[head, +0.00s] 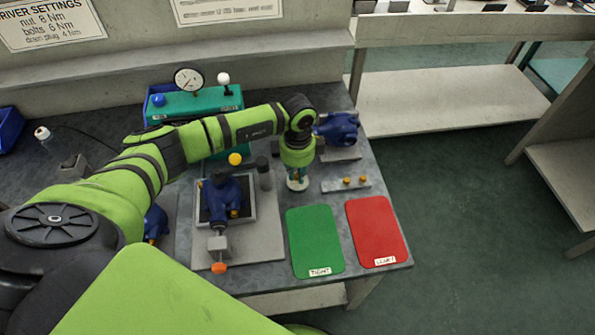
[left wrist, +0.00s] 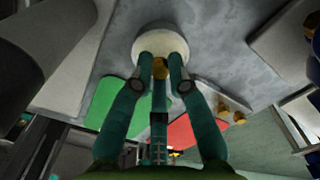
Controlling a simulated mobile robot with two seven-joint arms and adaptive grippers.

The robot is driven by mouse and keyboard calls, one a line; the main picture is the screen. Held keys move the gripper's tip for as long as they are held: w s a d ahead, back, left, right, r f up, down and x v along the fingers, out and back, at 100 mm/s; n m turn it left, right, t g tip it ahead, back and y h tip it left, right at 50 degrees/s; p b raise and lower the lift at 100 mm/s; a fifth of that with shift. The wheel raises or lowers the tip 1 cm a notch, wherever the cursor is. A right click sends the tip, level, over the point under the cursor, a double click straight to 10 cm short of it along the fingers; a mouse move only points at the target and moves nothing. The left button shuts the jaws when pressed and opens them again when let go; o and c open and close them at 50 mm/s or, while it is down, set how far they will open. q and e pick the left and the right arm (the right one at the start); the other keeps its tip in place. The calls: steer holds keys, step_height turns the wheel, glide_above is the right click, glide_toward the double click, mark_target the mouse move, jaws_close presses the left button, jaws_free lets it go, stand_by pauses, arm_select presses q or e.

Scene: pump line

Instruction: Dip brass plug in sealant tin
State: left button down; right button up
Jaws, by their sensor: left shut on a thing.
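My left gripper (head: 297,180) points down over the bench, with its teal fingers shut on a brass plug. The brass plug (left wrist: 160,68) shows between the fingertips in the left wrist view; the gripper hides it in the head view. A pale round tin (left wrist: 148,40), which looks like the sealant tin, lies right at the fingertips. In the left wrist view the plug overlaps the tin's near edge. I cannot tell whether the plug is inside the tin or just above it. My right gripper is not in view.
A grey holder with two brass plugs (head: 347,186) stands right of the gripper. A green mat (head: 314,242) and a red mat (head: 377,232) lie in front. A blue pump (head: 219,197) sits in a fixture at left; another blue pump (head: 338,128) stands behind.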

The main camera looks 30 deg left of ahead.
mark_target(297, 175)
arm_select(q)
steer(key=shift+f, duration=0.35)
stand_by(1.2)
step_height(297, 175, up, 7)
steer(key=p, duration=0.6)
stand_by(0.5)
stand_by(0.4)
